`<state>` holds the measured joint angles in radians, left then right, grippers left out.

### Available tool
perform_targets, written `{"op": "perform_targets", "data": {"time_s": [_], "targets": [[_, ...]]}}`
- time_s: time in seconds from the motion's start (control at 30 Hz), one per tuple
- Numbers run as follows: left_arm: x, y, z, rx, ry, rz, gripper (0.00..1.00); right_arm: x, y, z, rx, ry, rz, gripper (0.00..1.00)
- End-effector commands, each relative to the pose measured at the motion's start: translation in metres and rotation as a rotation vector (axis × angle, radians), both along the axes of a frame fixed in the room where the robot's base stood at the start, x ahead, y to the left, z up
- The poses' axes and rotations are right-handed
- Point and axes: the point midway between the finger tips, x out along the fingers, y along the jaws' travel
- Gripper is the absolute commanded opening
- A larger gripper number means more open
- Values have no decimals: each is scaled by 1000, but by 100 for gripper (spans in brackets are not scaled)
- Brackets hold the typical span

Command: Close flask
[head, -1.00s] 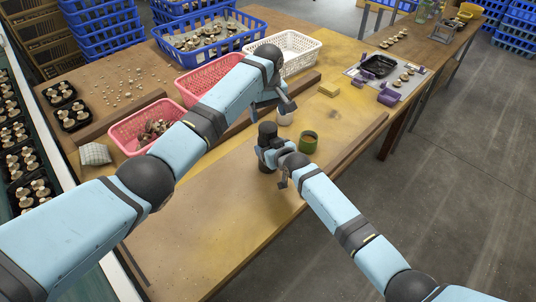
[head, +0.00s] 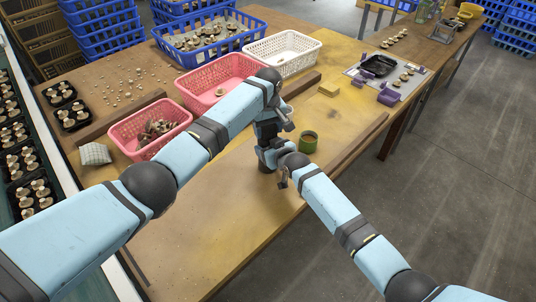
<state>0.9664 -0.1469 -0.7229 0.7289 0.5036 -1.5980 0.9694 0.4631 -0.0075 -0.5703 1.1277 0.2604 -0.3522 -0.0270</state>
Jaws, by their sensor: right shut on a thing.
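A dark upright thing, which looks like the flask (head: 265,168), stands on the table at the middle of the view. Only its lower part shows clearly. My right gripper (head: 273,160) is shut on it from the side, and my wrist covers much of it. My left gripper (head: 283,124) is just above and behind the right one, over the flask's upper end. Its fingertips are partly hidden, so I cannot tell whether it is open or holds a lid. I cannot tell whether the flask's top is covered.
A green cup (head: 308,142) stands just right of my grippers. Pink baskets (head: 140,150) and a white basket (head: 282,70) stand behind. The front of the table is clear.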

Motion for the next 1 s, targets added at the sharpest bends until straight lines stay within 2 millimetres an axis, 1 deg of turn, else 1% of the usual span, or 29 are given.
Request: {"op": "perform_targets", "data": {"time_s": [0.23, 0.4, 0.5, 0.77, 0.8, 0.9, 1.0], "targets": [[0, 0, 0, 0, 0, -22, 31, 0, 0, 0, 0, 0, 0, 3], [0, 0, 0, 0, 0, -212, 31, 0, 0, 0, 0, 0, 0, 3], [0, 0, 0, 0, 0, -284, 31, 0, 0, 0, 0, 0, 0, 3], [0, 0, 0, 0, 0, -296, 31, 0, 0, 0, 0, 0, 0, 3], [0, 0, 0, 0, 0, -295, 64, 0, 0, 0, 0, 0, 0, 3], [0, 0, 0, 0, 0, -295, 85, 0, 0, 0, 0, 0, 0, 3], [0, 0, 0, 0, 0, -295, 85, 0, 0, 0, 0, 0, 0, 3]]}}
